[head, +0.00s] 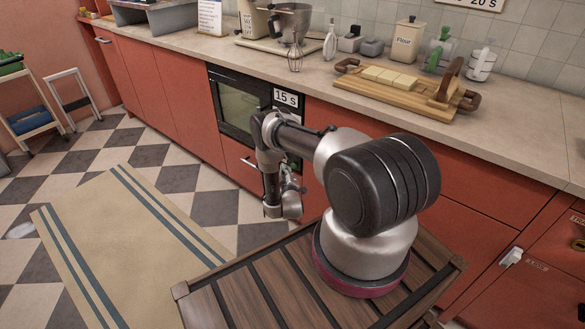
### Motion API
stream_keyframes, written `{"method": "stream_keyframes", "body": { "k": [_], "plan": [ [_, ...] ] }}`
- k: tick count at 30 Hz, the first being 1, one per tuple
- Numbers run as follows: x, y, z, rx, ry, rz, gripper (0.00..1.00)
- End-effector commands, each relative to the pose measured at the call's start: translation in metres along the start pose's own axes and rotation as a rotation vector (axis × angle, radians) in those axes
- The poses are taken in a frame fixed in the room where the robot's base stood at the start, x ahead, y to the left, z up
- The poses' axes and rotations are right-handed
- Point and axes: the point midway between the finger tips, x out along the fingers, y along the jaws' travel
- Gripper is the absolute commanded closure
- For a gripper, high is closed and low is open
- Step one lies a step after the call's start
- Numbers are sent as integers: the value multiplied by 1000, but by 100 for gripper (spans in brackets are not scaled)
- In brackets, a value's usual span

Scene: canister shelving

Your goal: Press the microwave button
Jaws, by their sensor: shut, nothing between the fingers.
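A black built-in microwave (238,103) sits under the counter among red cabinets. Its glass door faces the room. A white "15 S" label (286,98) is at the upper right of its front. My arm crosses in front of its right side, and the button cannot be made out. My gripper (292,184) is at the end of the bent-down wrist, low in front of the cabinets below the microwave's right end. It is shut and empty. Its fingers are small and partly hidden by the wrist.
The counter holds a cutting board (400,99) with pale slices, a whisk (295,52), a mixer (289,22) and a flour canister (407,40). A striped rug (125,250) lies on the checkered floor. A small cart (32,118) stands at left. The floor before the microwave is open.

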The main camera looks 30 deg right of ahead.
Motion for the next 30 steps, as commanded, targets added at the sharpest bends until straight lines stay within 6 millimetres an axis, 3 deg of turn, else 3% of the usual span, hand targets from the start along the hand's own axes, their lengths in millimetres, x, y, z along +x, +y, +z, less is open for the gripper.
{"method": "stream_keyframes", "body": {
  "k": [18,30],
  "plan": [
    [-32,-24,-23,-1,1,-2,100],
    [-35,-25,-25,0,0,1,100]
  ]
}}
